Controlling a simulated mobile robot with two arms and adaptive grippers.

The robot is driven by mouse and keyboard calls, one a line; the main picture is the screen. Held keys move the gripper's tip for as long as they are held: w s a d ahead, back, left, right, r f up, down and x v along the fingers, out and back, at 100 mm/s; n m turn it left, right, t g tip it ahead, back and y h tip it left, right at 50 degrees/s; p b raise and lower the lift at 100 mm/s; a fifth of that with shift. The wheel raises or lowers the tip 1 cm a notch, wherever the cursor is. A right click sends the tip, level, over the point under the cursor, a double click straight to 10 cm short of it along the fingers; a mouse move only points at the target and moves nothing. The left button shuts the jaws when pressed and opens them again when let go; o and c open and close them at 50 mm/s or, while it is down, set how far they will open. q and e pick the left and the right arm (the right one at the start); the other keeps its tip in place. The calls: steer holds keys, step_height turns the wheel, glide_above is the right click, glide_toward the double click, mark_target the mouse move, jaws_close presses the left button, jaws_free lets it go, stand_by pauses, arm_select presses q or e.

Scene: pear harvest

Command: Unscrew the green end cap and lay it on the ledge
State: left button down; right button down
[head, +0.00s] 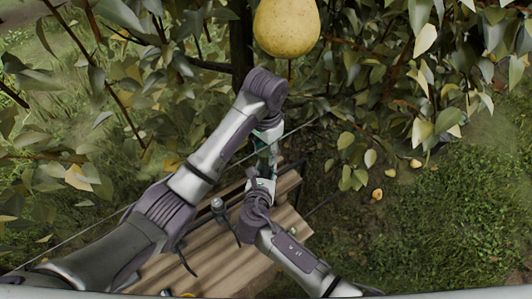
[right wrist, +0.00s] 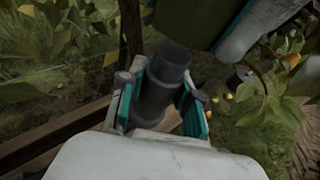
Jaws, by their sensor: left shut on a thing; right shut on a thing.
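My right gripper (right wrist: 163,103) is shut around a dark grey cylinder (right wrist: 165,75), its teal-padded fingers on either side. In the head view my right gripper (head: 262,174) points up toward my left gripper (head: 266,147), which points down from above. The two are close together and hide most of what they hold. A dark green surface, which looks like the green end cap (right wrist: 192,18), shows at the top of the right wrist view, just above the cylinder and beside a pale part of my left gripper. The wooden ledge (head: 218,250) lies below my arms.
A small dark round-topped thing (head: 217,204) stands by the ledge, left of my right gripper. A large yellow pear (head: 286,27) hangs above my left wrist. Leafy branches (head: 385,75) surround the grippers at the back and sides. Several small yellow fruits (right wrist: 247,88) lie on the grass.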

arm_select(q)
step_height(320, 180, up, 3)
steer(key=shift+f, duration=0.15)
arm_select(e)
steer(key=shift+f, duration=0.1)
steer(key=c, duration=0.7)
jaws_free()
steer(key=shift+s, duration=0.1)
steer(key=v, duration=1.2)
